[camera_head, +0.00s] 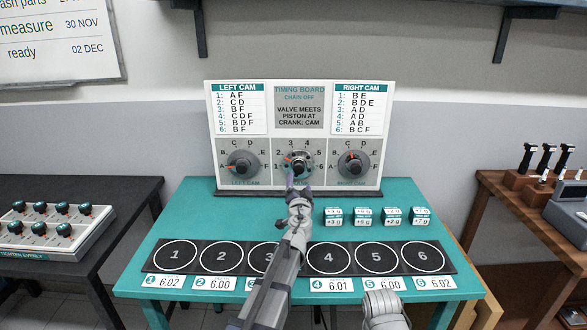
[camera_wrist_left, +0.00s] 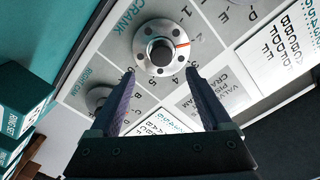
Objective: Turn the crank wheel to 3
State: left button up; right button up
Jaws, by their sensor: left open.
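The crank wheel (camera_head: 299,164) is the middle dial on the upright timing board, with numbers around it. Its red mark points up and left, towards the 2 as far as I can tell. In the left wrist view, the crank wheel (camera_wrist_left: 160,47) is a silver flange with bolt holes, a dark round hub and a red line on one side. My left gripper (camera_head: 297,190) is in front of and just below the wheel. In the wrist view its fingers (camera_wrist_left: 160,72) are open, apart and empty, with the wheel just beyond the tips. My right gripper is out of view.
The left cam dial (camera_head: 243,164) and right cam dial (camera_head: 353,164) flank the wheel closely. Several small labelled boxes (camera_head: 363,217) stand on the teal table, right of my left gripper. A black strip with numbered circles (camera_head: 303,257) lies nearer the front.

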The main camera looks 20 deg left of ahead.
aim_at(299, 170)
pick_arm(q)
jog(key=x, duration=0.8)
jog(key=shift+w+a, duration=0.1)
jog(key=shift+a, duration=0.05)
grip_shut()
dwell(0.7)
